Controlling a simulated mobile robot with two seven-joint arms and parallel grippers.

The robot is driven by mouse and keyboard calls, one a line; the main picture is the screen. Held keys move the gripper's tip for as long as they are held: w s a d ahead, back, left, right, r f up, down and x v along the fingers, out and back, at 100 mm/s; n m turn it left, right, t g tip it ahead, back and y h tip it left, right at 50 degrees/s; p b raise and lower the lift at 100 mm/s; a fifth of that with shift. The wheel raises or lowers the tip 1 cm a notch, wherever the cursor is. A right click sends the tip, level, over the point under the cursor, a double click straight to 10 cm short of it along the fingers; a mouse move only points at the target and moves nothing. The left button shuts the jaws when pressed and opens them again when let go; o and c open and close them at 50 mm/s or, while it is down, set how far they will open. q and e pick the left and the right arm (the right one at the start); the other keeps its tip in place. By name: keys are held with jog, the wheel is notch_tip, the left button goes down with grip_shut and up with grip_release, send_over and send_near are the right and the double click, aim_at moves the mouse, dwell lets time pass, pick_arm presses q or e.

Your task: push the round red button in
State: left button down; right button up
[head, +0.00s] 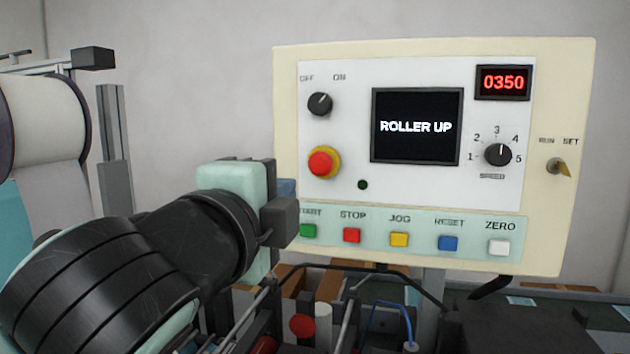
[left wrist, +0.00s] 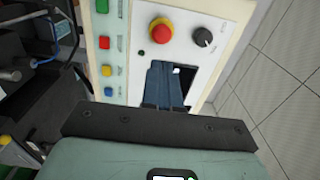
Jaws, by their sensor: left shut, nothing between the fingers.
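The round red button (head: 321,162) sits on a yellow collar at the left of the control panel, below the OFF/ON knob. It also shows in the left wrist view (left wrist: 161,32), standing out from the panel and uncovered. My left gripper (head: 287,188) is in front of the panel's lower left edge, left of and a little below the button. In the left wrist view its blue-grey fingers (left wrist: 164,86) are together and empty, and they partly cover the dark screen. The fingers appear apart from the button. My right gripper is not in view.
The panel has a screen (head: 416,126) reading ROLLER UP, a 0350 display (head: 503,83) and a speed knob (head: 498,154). A row of square buttons, including a red STOP (head: 352,235), runs along the bottom. Machine parts and cables lie below; a white roll (head: 45,120) stands left.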

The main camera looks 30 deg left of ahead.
aim_at(318, 167)
pick_arm(q)
jog(key=p+x, duration=0.1)
jog(key=x, duration=1.2)
jog(key=shift+w+p, duration=0.1)
jog(key=shift+p, duration=0.3)
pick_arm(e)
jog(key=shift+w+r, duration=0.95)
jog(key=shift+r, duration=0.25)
